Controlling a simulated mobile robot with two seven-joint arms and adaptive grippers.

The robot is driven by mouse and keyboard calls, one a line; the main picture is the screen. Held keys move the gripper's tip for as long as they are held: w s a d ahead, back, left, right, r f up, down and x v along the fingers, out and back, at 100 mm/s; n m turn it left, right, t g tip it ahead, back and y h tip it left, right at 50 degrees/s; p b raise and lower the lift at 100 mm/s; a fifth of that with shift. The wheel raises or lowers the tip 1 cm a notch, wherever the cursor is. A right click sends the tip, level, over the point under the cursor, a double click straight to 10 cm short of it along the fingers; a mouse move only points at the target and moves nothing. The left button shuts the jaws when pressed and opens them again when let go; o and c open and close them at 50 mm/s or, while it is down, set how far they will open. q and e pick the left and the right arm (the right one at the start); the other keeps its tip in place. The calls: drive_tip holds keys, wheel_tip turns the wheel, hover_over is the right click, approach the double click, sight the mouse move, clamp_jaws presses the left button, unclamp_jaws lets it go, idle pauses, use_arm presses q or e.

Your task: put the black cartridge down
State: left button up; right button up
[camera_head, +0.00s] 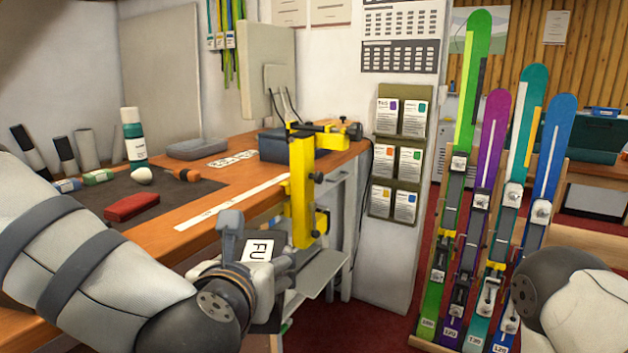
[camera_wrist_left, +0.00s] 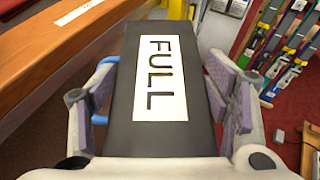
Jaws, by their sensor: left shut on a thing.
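The black cartridge (camera_head: 262,247) has a white label reading FULL. In the left wrist view the two fingers (camera_wrist_left: 160,105) lie along the cartridge's sides. The cartridge's lower part is hidden by the gripper in the head view. My right arm shows only as a rounded link at the right edge; its gripper is out of view.
The wooden bench (camera_head: 222,208) carries a red case (camera_head: 131,206), a bottle (camera_head: 134,137), an orange-handled tool (camera_head: 184,174) and a grey box (camera_head: 197,148). The yellow fixture (camera_head: 302,185) stands at the bench edge. Several skis (camera_head: 465,170) stand upright at the right.

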use_arm(q)
drive_tip(key=a, duration=0.2)
drive_tip(key=w+a, duration=0.1)
drive_tip(key=shift+w+a, duration=0.1)
drive_tip(key=shift+a, duration=0.3)
drive_tip(key=a, duration=0.3)
drive_tip(key=s+a, duration=0.1)
drive_tip(key=a, duration=0.1)
drive_tip(key=shift+a+f, duration=0.15)
drive_tip(key=shift+a, duration=0.1)
